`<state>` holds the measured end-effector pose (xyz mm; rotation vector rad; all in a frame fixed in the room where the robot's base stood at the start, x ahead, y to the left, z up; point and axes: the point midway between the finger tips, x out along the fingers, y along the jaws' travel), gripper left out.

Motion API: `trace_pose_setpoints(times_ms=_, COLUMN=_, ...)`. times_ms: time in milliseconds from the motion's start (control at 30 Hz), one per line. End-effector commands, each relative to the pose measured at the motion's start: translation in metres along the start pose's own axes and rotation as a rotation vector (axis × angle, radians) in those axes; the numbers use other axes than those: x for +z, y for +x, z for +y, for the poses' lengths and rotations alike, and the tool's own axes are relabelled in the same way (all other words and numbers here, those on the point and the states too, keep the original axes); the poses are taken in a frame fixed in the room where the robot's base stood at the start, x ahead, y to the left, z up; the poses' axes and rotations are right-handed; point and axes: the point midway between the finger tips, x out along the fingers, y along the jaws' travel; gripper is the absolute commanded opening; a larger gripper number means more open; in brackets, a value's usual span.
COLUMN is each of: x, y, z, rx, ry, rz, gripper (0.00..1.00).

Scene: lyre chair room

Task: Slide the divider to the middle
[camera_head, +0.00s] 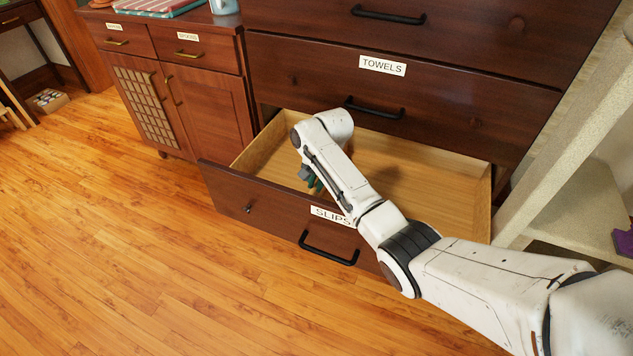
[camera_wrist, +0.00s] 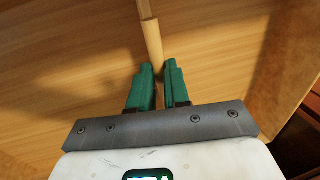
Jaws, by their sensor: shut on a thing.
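The drawer labelled SLIPS (camera_head: 450,200) is pulled open in the head view, with pale wooden walls and floor. My gripper (camera_head: 314,184) reaches down inside it, partly hidden by my arm. In the wrist view, the divider (camera_wrist: 152,38) is a thin, light wooden piece seen from above its edge. It runs from the top of the picture down between the green fingers of my gripper (camera_wrist: 158,82), which are shut on it. The divider does not show clearly in the head view, where my arm covers that part of the drawer.
The closed TOWELS drawer (camera_head: 460,105) is directly above and behind. A cabinet (camera_head: 205,100) with smaller drawers stands at the left, and a pale shelf unit (camera_head: 575,130) at the right. The drawer floor right of my arm looks clear. Open wooden floor (camera_head: 120,250) lies in front.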

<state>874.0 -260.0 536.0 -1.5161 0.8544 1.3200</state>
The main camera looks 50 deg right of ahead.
Motion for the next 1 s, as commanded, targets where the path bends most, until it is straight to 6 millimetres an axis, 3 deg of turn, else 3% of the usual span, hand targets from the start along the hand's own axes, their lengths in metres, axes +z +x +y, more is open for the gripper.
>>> trace_pose_setpoints(times_ms=267, x=0.001, y=-0.006, z=0.011, rx=0.001, ry=0.001, rz=-0.003, gripper=0.0)
trace_pose_setpoints(times_ms=800, x=0.001, y=-0.021, z=0.084, rx=0.002, ry=0.004, rz=-0.005, gripper=0.0)
trace_pose_setpoints(times_ms=1000, x=0.001, y=-0.021, z=0.101, rx=0.002, ry=0.001, rz=-0.003, gripper=0.0)
